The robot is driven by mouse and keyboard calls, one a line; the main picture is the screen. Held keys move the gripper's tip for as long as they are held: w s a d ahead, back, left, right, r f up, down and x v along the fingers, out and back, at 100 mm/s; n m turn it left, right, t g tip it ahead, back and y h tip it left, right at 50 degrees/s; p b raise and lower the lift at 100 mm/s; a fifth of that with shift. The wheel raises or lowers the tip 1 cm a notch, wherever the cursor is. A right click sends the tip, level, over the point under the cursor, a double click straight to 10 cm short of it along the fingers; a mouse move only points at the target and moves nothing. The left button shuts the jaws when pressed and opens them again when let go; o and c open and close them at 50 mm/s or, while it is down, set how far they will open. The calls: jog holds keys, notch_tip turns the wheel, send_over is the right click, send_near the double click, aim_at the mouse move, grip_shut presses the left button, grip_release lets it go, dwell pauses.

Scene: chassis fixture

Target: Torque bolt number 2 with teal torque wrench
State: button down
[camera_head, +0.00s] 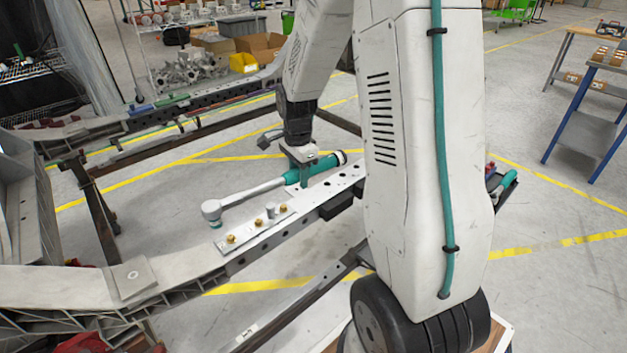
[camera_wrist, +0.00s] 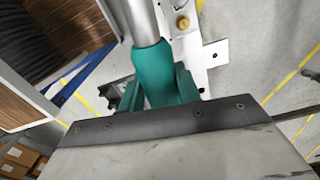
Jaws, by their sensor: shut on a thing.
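The teal torque wrench (camera_head: 245,192) has a teal grip, a silver shaft and a round ratchet head (camera_head: 212,210). My gripper (camera_head: 305,168) is shut on its teal grip and holds it above the chassis rail. The grip also shows between the jaws in the wrist view (camera_wrist: 158,75). The wrench head is to the left of the bolt plate (camera_head: 244,234), apart from the bolts. Brass bolts (camera_head: 231,238) stand on the plate, with a taller grey post (camera_head: 271,211) among them. No numbers are readable, so I cannot tell which is bolt 2. One brass bolt (camera_wrist: 183,22) shows in the wrist view.
The pale chassis rail (camera_head: 325,192) runs diagonally below the wrench. A second rail (camera_head: 215,97) behind carries coloured tools. Another teal-handled tool (camera_head: 504,184) lies in a dark tray at right. A blue-legged bench (camera_head: 590,125) stands far right. Open floor lies between the rails.

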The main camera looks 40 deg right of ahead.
jog(key=s+d+f+m, duration=0.1)
jog(key=s+f+m, duration=0.2)
jog(key=f, duration=0.4)
jog(key=shift+s+d, duration=0.25)
jog(key=shift+d, duration=0.15)
dwell(0.3)
jog(key=shift+f, duration=1.2)
jog(key=shift+s, duration=0.1)
jog(key=shift+s+a+m, duration=0.3)
jog(key=shift+s+m, duration=0.1)
jog(key=shift+s, duration=0.25)
jog(key=shift+s+a, duration=0.15)
jog(key=shift+s, duration=0.05)
dwell(0.5)
jog(key=shift+s+a+m, duration=0.25)
jog(key=shift+s+m, duration=0.05)
jog(key=shift+s, duration=0.2)
jog(key=shift+s, duration=0.1)
jog(key=shift+s+a+m, duration=0.4)
jog(key=shift+s+a, duration=0.05)
jog(key=shift+s, duration=0.15)
